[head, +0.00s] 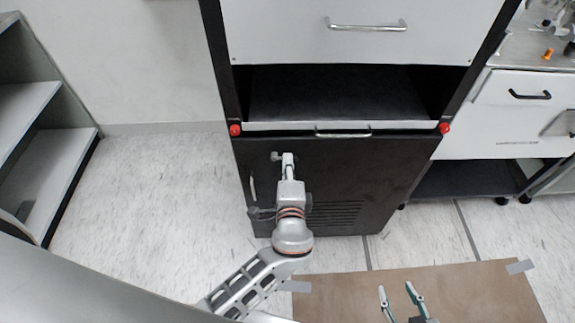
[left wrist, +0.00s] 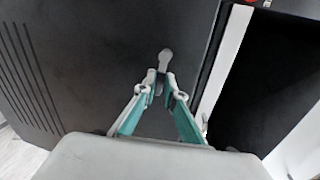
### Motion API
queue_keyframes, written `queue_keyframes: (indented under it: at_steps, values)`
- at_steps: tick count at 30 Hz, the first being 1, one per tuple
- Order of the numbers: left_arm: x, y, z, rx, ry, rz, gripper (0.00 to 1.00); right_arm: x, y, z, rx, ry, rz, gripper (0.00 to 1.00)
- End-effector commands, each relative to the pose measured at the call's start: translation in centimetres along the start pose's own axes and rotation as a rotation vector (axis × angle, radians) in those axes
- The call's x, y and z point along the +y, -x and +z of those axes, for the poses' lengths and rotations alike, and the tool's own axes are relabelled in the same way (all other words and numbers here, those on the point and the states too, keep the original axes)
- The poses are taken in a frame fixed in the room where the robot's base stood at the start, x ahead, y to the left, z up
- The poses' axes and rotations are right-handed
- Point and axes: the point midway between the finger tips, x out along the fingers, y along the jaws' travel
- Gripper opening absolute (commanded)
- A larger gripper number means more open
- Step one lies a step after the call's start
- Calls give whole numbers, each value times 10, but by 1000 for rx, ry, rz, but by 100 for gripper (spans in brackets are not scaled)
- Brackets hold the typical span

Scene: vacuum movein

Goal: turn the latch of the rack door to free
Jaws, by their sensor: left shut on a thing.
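The black rack door (head: 350,165) is the lower front of the rack in the head view, and it fills much of the left wrist view (left wrist: 90,60). The small grey latch (head: 275,156) is near the door's upper left; its rounded end (left wrist: 166,56) shows just past my fingertips in the left wrist view. My left gripper (head: 288,160) is shut on the latch, and its fingers hide part of it. My right gripper (head: 403,292) is open and empty at the bottom of the head view, away from the door.
A drawer edge with a handle (head: 343,134) and two red knobs (head: 235,130) runs above the door, under an open bay (head: 340,92). A vertical door handle (head: 252,188) is at left. A brown mat (head: 460,290) lies in front. Floor at left (head: 140,210) is clear.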

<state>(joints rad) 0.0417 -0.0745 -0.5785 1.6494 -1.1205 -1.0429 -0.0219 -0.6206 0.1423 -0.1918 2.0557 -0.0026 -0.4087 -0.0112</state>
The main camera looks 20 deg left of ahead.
Motion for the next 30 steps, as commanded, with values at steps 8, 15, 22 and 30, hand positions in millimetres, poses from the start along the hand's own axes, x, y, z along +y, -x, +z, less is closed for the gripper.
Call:
queue_keyframes:
  at_steps: [8, 15, 22, 30]
  values:
    - [-2, 1, 1, 15, 84, 1, 0, 2, -1, -2, 5, 2, 4, 40]
    - [-4, 1, 1, 19, 102, 0, 0, 2, -2, -1, 4, 2, 4, 40]
    - [-4, 1, 1, 19, 103, 0, 0, 2, -2, 0, 1, 2, 4, 40]
    - [-4, 1, 1, 20, 102, 0, 27, 2, -2, 1, 0, 2, 3, 40]
